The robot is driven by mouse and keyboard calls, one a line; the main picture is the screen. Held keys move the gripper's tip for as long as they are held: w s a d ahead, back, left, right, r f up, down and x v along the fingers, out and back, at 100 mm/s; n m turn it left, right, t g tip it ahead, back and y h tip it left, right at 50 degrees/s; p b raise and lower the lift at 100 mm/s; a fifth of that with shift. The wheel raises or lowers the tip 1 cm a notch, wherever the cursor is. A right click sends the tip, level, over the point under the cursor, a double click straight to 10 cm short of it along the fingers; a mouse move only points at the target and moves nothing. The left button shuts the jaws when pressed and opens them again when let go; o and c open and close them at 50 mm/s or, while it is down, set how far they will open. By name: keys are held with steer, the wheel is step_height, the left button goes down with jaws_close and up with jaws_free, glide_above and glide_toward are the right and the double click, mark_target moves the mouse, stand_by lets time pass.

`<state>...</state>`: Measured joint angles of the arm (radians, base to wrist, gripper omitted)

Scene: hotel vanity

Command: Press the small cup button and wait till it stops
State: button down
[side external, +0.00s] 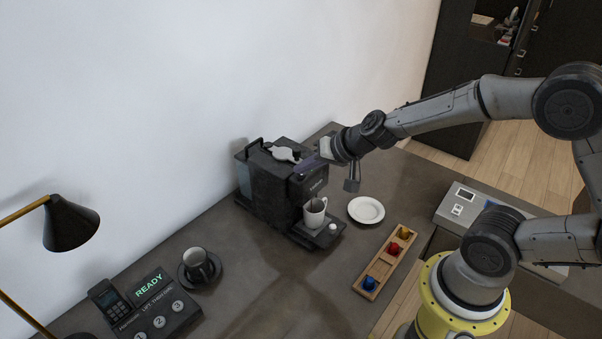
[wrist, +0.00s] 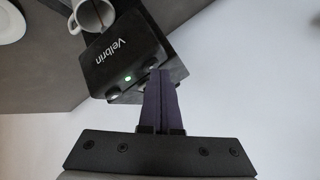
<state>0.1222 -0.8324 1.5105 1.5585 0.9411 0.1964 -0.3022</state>
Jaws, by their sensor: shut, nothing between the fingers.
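The black coffee machine (side external: 268,196) stands on the counter against the wall. A white cup (side external: 315,213) sits under its spout; in the wrist view the cup (wrist: 92,16) is partly cut off. The wrist view shows the machine's front (wrist: 118,55) with its name, a lit green light (wrist: 128,78) and a round button (wrist: 113,95). A second round button (wrist: 151,63) lies by my fingertips. My gripper (wrist: 159,72) is shut and empty, its dark fingers at the machine's upper front edge. I cannot tell whether they touch the button. My gripper (side external: 300,170) also shows in the side view.
A white saucer (side external: 366,202) and a wooden tray (side external: 384,276) of coloured capsules lie right of the machine.

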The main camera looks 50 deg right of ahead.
stand_by(0.4)
steer(key=shift+r, duration=0.65)
steer(key=shift+r, duration=0.1)
steer(key=shift+r, duration=2.45)
step_height(320, 180, up, 6)
steer(key=n+t, duration=0.1)
glide_above(305, 178)
steer(key=a, duration=0.2)
steer(key=s+a+r+n+y, duration=0.1)
steer(key=s+a+r+n, duration=0.15)
steer(key=s+r, duration=0.45)
steer(key=s+d+f+n+g+h, duration=0.1)
steer(key=s+f+n+g, duration=0.1)
steer(key=s, duration=0.6)
steer(key=s+d+f+n+g+h, duration=0.1)
steer(key=s+f, duration=0.3)
steer(key=s, duration=0.5)
steer(key=shift+d+f+n+g, duration=0.15)
steer(key=shift+d+n+g, duration=0.35)
steer(key=shift+n+g, duration=0.25)
